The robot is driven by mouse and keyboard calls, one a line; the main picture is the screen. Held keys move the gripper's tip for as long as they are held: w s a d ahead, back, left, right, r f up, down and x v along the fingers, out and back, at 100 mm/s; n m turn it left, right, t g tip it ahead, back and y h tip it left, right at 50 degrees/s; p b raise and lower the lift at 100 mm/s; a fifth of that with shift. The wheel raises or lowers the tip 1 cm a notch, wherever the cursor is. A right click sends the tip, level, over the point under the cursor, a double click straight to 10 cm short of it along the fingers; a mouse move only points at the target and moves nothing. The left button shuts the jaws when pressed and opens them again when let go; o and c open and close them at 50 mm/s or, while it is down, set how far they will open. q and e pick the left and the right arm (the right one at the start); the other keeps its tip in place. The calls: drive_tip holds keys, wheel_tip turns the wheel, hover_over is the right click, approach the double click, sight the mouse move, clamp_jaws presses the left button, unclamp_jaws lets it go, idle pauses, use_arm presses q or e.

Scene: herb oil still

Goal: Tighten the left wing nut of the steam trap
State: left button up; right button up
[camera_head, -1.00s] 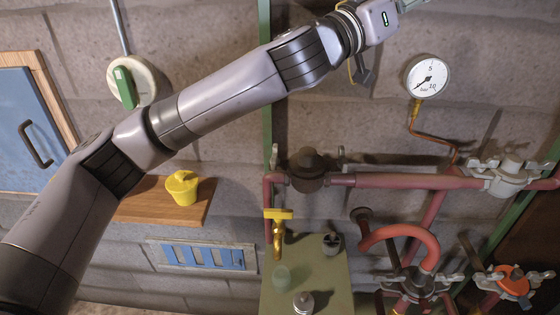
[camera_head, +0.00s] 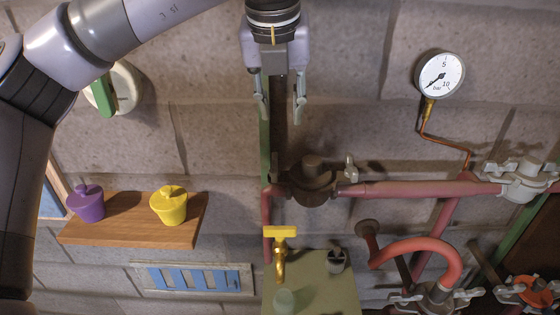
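The steam trap (camera_head: 312,178) is a dark brown round body in the red pipe at the middle of the head view. Its left wing nut (camera_head: 275,165) is small and grey, close to the green upright, and its exact angle is hard to make out. The right wing nut (camera_head: 351,168) stands upright on the other side. My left gripper (camera_head: 279,112) points down above the left wing nut, its two grey fingers apart with nothing between them. A gap shows between the fingertips and the nut. My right gripper is not in view.
A pressure gauge (camera_head: 440,75) on a copper tube is at the right. Other clamped fittings, such as the grey one (camera_head: 527,180), sit on the red pipes. A yellow tap (camera_head: 281,245) is below the trap. A wooden shelf (camera_head: 130,235) holds a purple pot (camera_head: 86,203) and a yellow pot (camera_head: 169,205).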

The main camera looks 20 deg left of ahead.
use_arm(q)
drive_tip(key=a, duration=0.1)
drive_tip(key=p, duration=0.6)
approach(274, 162)
drive_tip(key=shift+y, duration=0.4)
drive_tip(key=x, duration=0.7)
drive_tip(key=shift+w+d+f, duration=0.2)
drive_tip(key=shift+d+f, duration=0.15)
drive_tip(key=shift+f, duration=0.05)
drive_tip(key=shift+w+a+f, duration=0.1)
drive_tip(key=shift+w+f, duration=0.15)
drive_tip(key=shift+f, duration=0.4)
drive_tip(key=shift+c, duration=0.3)
clamp_jaws()
